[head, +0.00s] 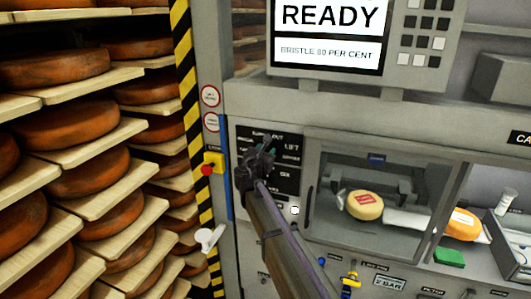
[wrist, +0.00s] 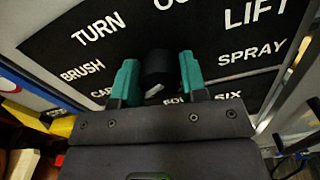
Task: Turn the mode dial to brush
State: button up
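The mode dial (wrist: 158,66) is a black round knob on a black panel (wrist: 215,35), seen in the wrist view. White labels surround it: BRUSH (wrist: 83,72) at left, TURN (wrist: 98,28) at upper left, LIFT and SPRAY at right, others partly hidden below. My gripper (wrist: 160,78) has its two green fingers apart on either side of the knob. A small gap seems to show at the right finger; I cannot tell whether either finger touches. A small white mark shows just below the knob; which label the dial points to is unclear. In the head view my gripper (head: 262,162) covers the dial.
A screen (head: 328,30) above reads READY and BRISTLE 80 PER CENT. A glazed chamber (head: 375,160) with a cheese is to the right. A red button on a yellow box (head: 213,162) and shelves of cheese wheels (head: 70,125) are to the left.

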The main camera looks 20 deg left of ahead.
jog(key=c, duration=0.4)
jog(key=shift+m, duration=0.3)
jog(key=m, duration=0.4)
jog(key=shift+m, duration=2)
jog(key=o, duration=0.9)
